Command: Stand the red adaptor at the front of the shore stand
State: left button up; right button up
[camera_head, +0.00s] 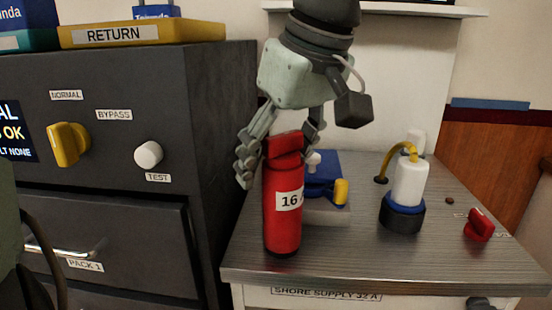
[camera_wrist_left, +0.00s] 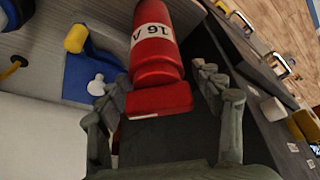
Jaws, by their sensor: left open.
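The red adaptor (camera_head: 283,208), a red cylinder with a white "16 A" label and a red block on top, is upright near the front edge of the shore stand (camera_head: 345,262). Its base appears to rest on the grey top. It also shows in the left wrist view (camera_wrist_left: 152,50). My left gripper (camera_head: 279,160) reaches down from above. Its fingers are open, one on each side of the adaptor's upper end. In the left wrist view gaps show between the fingers and the adaptor. My right gripper is not in view.
Behind the adaptor is a blue and grey device (camera_head: 324,180) with a yellow-ended lever. A white adaptor (camera_head: 410,184) with a blue collar and yellow cable stands to the right, then a red knob (camera_head: 479,224). A dark cabinet (camera_head: 190,100) stands close on the left.

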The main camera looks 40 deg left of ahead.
pick_arm(q)
jog(key=shift+r, duration=0.1)
jog(key=shift+r, duration=0.15)
jog(key=p+v, duration=0.1)
jog(key=v, duration=1.1)
jog(key=shift+d, duration=0.15)
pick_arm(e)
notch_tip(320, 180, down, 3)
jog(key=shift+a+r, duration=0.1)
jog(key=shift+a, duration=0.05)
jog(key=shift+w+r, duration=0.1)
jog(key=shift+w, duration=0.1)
